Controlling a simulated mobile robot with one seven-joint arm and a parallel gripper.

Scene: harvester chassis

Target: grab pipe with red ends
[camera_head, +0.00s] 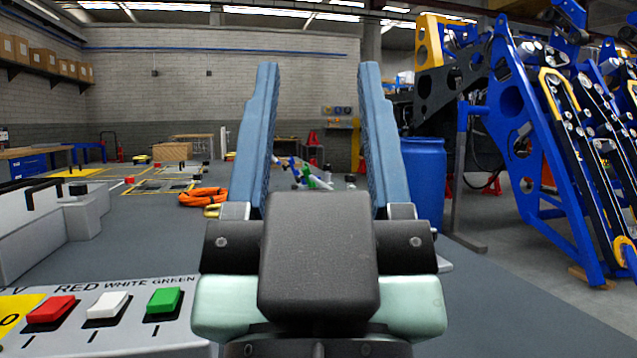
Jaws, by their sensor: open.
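My gripper (318,68) fills the middle of the view. Its two long blue fingers point up and away from me and stand wide apart, with nothing held between them. Seen through the gap between the fingers, well beyond the gripper, is a small cluster of pipes (318,184) lying at different angles. Pale, blue and green parts show among them. They are too small and far for me to tell which pipe has red ends, and my gripper hides part of the area below and beside them.
A panel with red, white and green buttons (108,304) is close at lower left. An orange coiled hose (204,196) lies on the floor beyond it. A blue barrel (425,182) and large blue machinery (535,150) stand on the right. Grey floor (135,232) is open at centre left.

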